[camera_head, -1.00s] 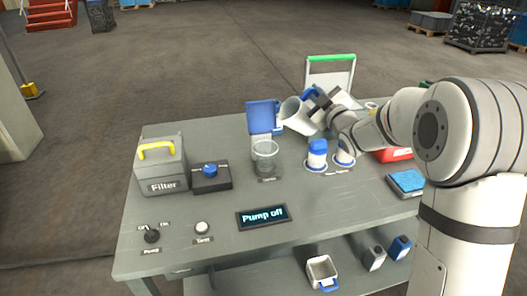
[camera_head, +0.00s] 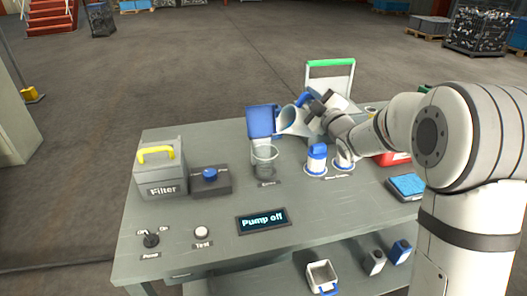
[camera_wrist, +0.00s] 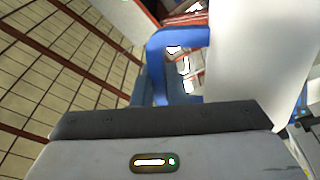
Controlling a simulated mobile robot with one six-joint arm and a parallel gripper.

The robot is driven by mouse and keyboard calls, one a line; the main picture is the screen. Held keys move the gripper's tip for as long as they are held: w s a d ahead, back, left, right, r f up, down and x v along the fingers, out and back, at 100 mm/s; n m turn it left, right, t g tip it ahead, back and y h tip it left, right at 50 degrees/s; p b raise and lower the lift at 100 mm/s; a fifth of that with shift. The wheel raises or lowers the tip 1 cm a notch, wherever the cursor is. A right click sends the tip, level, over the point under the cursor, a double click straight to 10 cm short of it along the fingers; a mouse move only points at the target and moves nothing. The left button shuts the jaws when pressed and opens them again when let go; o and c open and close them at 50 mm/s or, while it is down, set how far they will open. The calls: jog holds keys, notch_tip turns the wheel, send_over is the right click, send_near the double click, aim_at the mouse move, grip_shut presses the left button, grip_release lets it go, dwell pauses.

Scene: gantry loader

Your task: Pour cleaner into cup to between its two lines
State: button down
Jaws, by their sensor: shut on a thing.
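A clear cup (camera_head: 265,160) stands upright on the grey table in front of a blue panel (camera_head: 262,121). My gripper (camera_head: 314,104) is shut on a white jug (camera_head: 291,123) with a blue handle. The jug is held tilted above and to the right of the cup, its mouth facing left. A pale blue tint shows inside the mouth. No stream is clearly visible, and the cup's lines and level are too small to read. In the wrist view, the blue handle (camera_wrist: 156,65) and the white jug wall (camera_wrist: 262,60) show beyond my gripper.
Two blue-and-white containers (camera_head: 317,158) stand right of the cup. A grey filter box (camera_head: 160,170), a blue knob unit (camera_head: 210,178), a test button (camera_head: 202,232) and a "Pump off" display (camera_head: 263,219) occupy the left and front. A blue sponge-like pad (camera_head: 405,187) lies at right.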

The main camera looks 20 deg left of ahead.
aim_at(301, 99)
jog(key=shift+s+a+r+n, duration=0.15)
jog(key=shift+s+a+n, duration=0.1)
jog(key=shift+n, duration=0.25)
jog(key=shift+s+r, duration=0.1)
jog(key=shift+r, duration=0.05)
jog(key=shift+s, duration=0.1)
jog(key=shift+s+a, duration=0.1)
jog(key=shift+a, duration=0.05)
jog(key=shift+s+a+r+n+p, duration=0.25)
jog(key=shift+s+a+n+p, duration=0.05)
jog(key=shift+s+a+p, duration=0.05)
jog(key=shift+a, duration=0.1)
jog(key=shift+s+a+r+n+y+p, duration=0.2)
jog(key=shift+r+n+p, duration=0.1)
jog(key=shift+r+p, duration=0.15)
jog(key=shift+s+a+r+n+y+p, duration=0.1)
jog(key=shift+s+r+n+p, duration=0.15)
jog(key=shift+r, duration=0.25)
dwell(1.4)
